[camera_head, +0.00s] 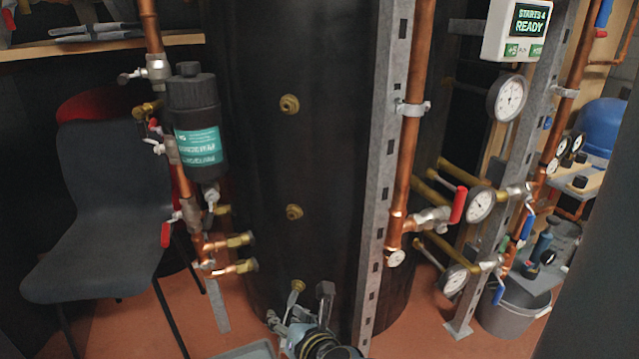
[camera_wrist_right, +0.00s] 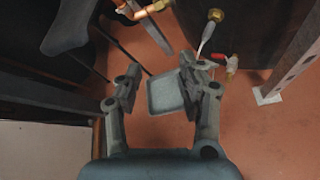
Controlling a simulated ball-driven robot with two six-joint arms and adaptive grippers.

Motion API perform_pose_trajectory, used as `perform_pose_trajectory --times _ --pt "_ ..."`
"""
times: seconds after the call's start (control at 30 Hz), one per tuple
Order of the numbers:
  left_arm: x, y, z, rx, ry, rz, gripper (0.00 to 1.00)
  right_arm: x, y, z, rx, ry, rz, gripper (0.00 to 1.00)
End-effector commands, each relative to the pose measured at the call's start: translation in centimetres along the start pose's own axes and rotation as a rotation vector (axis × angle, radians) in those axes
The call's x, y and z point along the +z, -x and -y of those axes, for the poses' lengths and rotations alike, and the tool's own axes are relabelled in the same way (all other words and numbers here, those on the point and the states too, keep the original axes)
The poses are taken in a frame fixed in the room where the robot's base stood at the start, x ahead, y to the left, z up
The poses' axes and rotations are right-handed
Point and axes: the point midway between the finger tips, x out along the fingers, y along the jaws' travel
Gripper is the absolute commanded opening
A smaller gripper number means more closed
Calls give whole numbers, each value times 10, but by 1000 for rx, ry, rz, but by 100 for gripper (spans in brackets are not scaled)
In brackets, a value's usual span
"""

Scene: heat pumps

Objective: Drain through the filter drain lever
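The filter (camera_head: 197,130) is a black canister with a teal label, fixed beside a copper pipe left of the dark tank. A small silver lever (camera_head: 211,196) shows just under it; I cannot tell whether this is its drain lever. My right gripper (camera_head: 299,308) is low in front of the tank, well below and right of the filter. In the right wrist view the right gripper (camera_wrist_right: 160,72) has its fingers spread with nothing held between them. The filter is not visible in that view. My left gripper is in neither view.
A grey tray (camera_wrist_right: 165,94) lies on the red floor; its edge shows in the head view (camera_head: 246,351). A brass fitting (camera_wrist_right: 216,15) and a red-handled valve (camera_wrist_right: 231,63) are near the right finger. A dark chair (camera_head: 100,220) stands left; a metal post (camera_head: 383,150) stands right.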

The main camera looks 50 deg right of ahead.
Motion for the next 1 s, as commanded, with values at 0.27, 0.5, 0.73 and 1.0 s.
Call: perform_pose_trajectory --times 0.27,0.5,0.73,1.0 --pt "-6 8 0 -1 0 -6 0 -40 12 40 -94 -175 -111 39" --pt "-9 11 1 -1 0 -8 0 -60 20 60 -149 -270 -161 39" --pt "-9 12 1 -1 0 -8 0 -65 21 65 -163 -293 -171 39" --pt "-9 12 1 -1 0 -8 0 -65 21 64 -162 -291 -171 39"
